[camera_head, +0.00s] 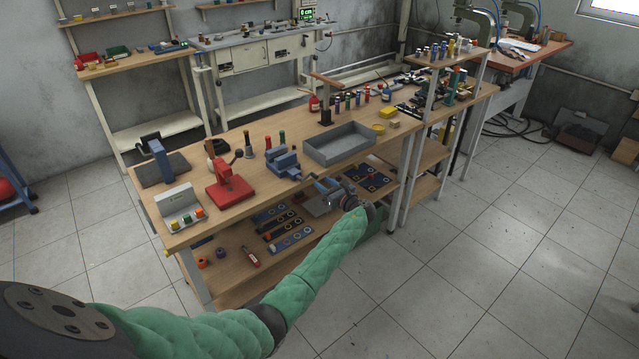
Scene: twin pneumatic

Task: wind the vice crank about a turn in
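The blue vice (284,164) stands on the wooden workbench near its front edge, left of the grey tray. Its crank is too small to make out clearly at the vice's front. My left arm, in a green quilted sleeve, comes in from the lower left. My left gripper (324,188) is just in front of the bench edge, to the right of the vice and apart from the vice body. Its fingers are small and dark, so I cannot tell whether they are open or shut, or touching the crank. My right gripper is out of view.
A grey tray (340,144) sits right of the vice. A red press (229,182) and a blue-handled tool (156,157) stand to the left. The lower shelf (228,262) holds several small parts. The tiled floor (470,260) right of my arm is clear.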

